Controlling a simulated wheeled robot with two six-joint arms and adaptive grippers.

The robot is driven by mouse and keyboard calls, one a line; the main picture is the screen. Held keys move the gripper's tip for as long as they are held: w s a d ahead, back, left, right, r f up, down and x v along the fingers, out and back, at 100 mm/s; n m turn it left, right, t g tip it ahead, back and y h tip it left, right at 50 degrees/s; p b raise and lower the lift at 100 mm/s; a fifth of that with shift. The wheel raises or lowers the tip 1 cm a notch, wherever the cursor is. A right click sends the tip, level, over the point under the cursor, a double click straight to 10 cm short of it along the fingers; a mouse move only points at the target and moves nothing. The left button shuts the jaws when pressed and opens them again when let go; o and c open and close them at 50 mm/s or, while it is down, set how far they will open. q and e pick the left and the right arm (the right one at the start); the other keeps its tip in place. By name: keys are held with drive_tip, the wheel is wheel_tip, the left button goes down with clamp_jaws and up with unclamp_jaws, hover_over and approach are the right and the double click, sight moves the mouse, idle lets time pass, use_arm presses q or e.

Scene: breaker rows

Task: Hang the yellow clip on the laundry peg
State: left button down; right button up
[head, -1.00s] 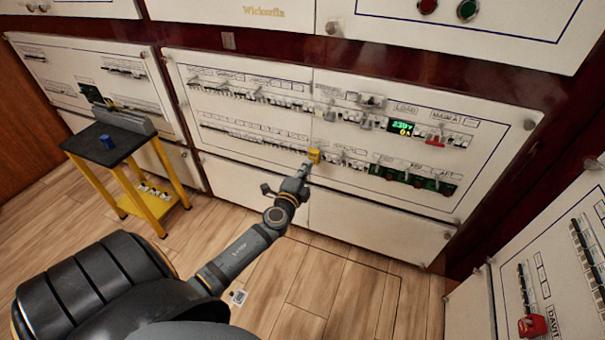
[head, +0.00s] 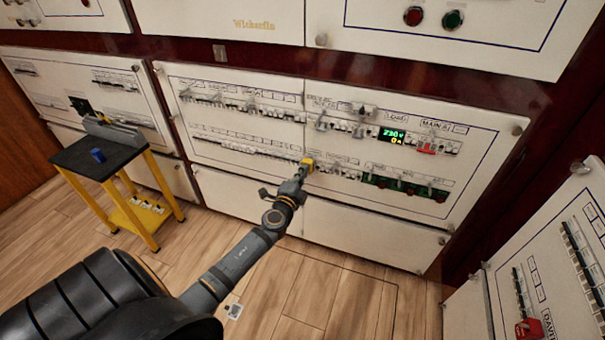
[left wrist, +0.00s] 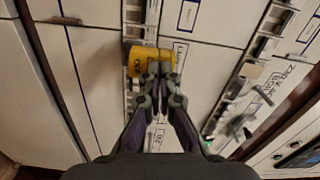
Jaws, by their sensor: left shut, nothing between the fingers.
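The yellow clip (head: 309,163) is at the lower breaker row of the middle panel. It also shows in the left wrist view (left wrist: 143,61), lying across the narrow breaker strip. My left gripper (head: 300,176) reaches up to it from below. In the left wrist view its fingers (left wrist: 158,80) are shut with nothing between them, tips at the clip's lower edge. I cannot tell whether they touch it. The fingertips partly cover the clip. I cannot make out which peg is the laundry one, as the labels are too small to read. My right gripper is not in view.
A black-topped stand with yellow legs (head: 151,219) is at the left, with a small blue object (head: 98,155) on top. Lit meters (head: 393,135) and a red switch (head: 426,149) are right of the clip. Another panel (head: 553,262) stands at the right.

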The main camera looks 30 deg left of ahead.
use_arm(q)
drive_tip(key=shift+r, duration=0.15)
drive_tip(key=v, duration=1.4)
drive_tip(key=shift+s, duration=0.4)
